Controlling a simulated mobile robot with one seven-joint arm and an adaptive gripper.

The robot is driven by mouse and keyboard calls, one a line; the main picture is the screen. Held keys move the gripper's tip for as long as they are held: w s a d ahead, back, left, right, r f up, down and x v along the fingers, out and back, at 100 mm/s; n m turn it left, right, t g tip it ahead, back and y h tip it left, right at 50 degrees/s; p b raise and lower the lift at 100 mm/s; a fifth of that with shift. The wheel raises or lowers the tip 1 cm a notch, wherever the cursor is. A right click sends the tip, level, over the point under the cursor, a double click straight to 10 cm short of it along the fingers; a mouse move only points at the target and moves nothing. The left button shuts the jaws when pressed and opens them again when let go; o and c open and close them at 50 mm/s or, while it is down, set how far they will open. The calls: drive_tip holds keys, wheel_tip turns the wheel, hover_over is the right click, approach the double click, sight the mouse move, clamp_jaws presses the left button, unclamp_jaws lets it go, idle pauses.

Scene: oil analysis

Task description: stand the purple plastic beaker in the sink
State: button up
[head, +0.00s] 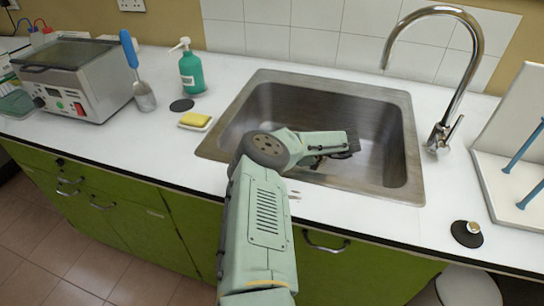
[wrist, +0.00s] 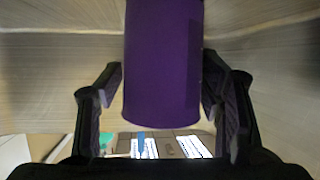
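The purple plastic beaker (wrist: 163,65) fills the middle of the wrist view, between the two black fingers of my gripper (wrist: 163,75). In the head view my gripper (head: 340,148) is inside the steel sink (head: 388,165), low over the basin and pointing right. The beaker cannot be made out there. I cannot tell whether it touches the sink floor.
A tall curved tap (head: 476,60) stands right of the sink. A yellow sponge (head: 195,119) on a dish and a green soap bottle (head: 191,72) are on the left. A white rack (head: 515,150) with blue pegs is at far right. The sink walls surround my gripper.

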drive_tip(key=shift+o, duration=0.8)
drive_tip(key=shift+r, duration=0.25)
drive_tip(key=b+v, duration=0.1)
drive_tip(key=v, duration=1.1)
drive_tip(key=shift+r+b, duration=0.3)
